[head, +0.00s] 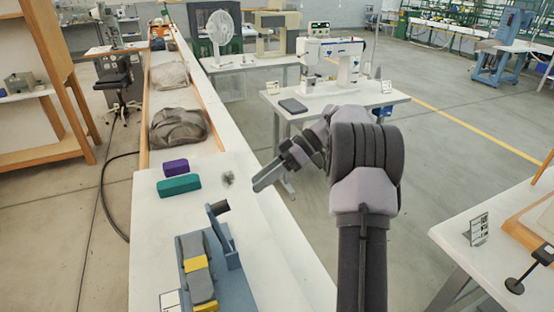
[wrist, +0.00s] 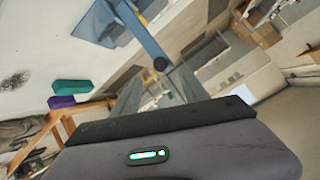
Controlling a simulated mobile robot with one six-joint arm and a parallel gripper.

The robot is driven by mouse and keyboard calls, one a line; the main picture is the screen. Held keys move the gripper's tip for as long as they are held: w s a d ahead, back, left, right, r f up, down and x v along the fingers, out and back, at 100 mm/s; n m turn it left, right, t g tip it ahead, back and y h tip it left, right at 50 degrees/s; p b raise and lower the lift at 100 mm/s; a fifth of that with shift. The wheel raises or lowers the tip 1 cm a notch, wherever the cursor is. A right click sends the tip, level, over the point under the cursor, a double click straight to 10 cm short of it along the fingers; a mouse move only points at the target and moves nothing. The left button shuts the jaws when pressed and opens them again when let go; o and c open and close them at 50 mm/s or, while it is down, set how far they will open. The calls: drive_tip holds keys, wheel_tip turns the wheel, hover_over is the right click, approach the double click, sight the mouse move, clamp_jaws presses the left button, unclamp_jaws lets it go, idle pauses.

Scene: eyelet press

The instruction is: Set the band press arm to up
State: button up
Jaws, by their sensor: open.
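The band press (head: 185,285) stands on the long white bench at the lower left of the head view, with a blue base and grey and yellow bands. Its blue arm (head: 225,243) stands beside the bands and ends in a dark handle (head: 219,208). The wrist view shows a blue bar (wrist: 143,38) ending in a dark round knob (wrist: 160,63). My gripper (head: 258,186) is open and empty, right of the handle and apart from it. In the wrist view the knob lies in line with the gap between my fingers (wrist: 158,88).
A teal block (head: 179,185) and a purple block (head: 175,166) lie behind the press. A dark smudge (head: 228,178) marks the bench nearby. Grey cloth bundles (head: 178,128) lie farther back. A sewing machine table (head: 335,101) stands beyond my arm.

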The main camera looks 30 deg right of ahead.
drive_tip(key=p+v, duration=0.2)
drive_tip(key=v, duration=0.4)
